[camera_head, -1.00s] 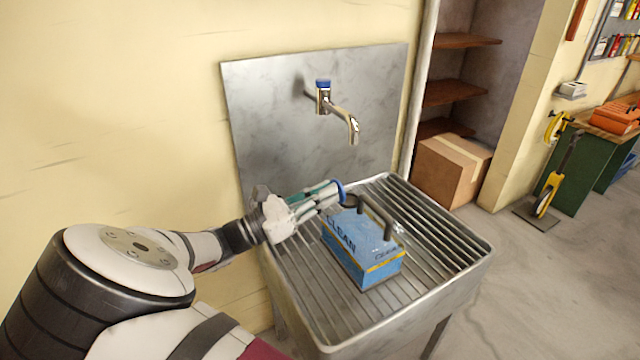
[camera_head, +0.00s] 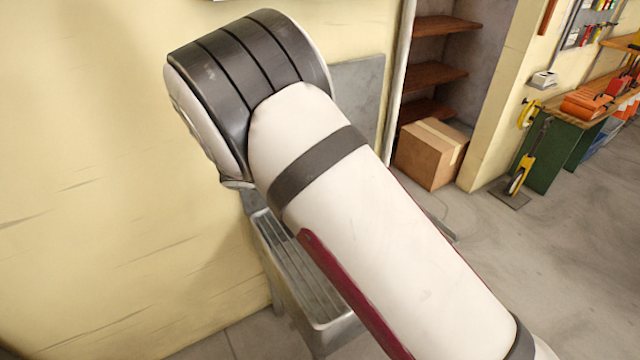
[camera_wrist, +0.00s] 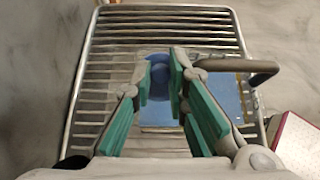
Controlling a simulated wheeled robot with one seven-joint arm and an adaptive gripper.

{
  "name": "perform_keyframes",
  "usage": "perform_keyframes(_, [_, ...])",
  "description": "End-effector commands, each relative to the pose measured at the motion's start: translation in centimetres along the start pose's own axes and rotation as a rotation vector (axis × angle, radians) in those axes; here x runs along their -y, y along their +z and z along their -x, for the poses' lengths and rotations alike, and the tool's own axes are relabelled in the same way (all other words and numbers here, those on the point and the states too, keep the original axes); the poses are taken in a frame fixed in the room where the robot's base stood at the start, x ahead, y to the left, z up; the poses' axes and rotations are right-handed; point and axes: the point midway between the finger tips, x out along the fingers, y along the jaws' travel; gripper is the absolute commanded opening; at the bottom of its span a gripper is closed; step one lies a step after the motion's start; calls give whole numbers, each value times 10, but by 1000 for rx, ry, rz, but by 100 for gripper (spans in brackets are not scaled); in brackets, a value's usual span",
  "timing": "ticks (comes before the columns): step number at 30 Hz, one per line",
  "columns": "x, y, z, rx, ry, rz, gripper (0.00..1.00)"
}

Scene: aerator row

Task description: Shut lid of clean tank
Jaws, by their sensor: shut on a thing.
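The clean tank (camera_wrist: 205,97) shows in the wrist view as a blue box on the slatted sink top, below my gripper. My gripper (camera_wrist: 161,73) points down at it. Its teal-padded fingers are shut on a dark blue round lid (camera_wrist: 158,86), which lies between the fingertips over the tank's top. The fingers partly cover the lid, and I cannot tell how fully it is seated. In the head view my arm hides the tank and gripper.
The slatted metal sink (camera_head: 300,270) stands against the yellow wall, mostly hidden by my arm. A cardboard box (camera_head: 430,153) sits under wooden shelves (camera_head: 440,77). Open floor lies to the right, before a green bench (camera_head: 553,150).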

Motion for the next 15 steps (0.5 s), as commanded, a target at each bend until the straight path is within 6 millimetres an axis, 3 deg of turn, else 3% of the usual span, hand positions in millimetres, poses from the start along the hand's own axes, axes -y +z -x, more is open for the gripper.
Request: perform_keyframes(15, [0, 7, -12, -232, -2, 0, 0])
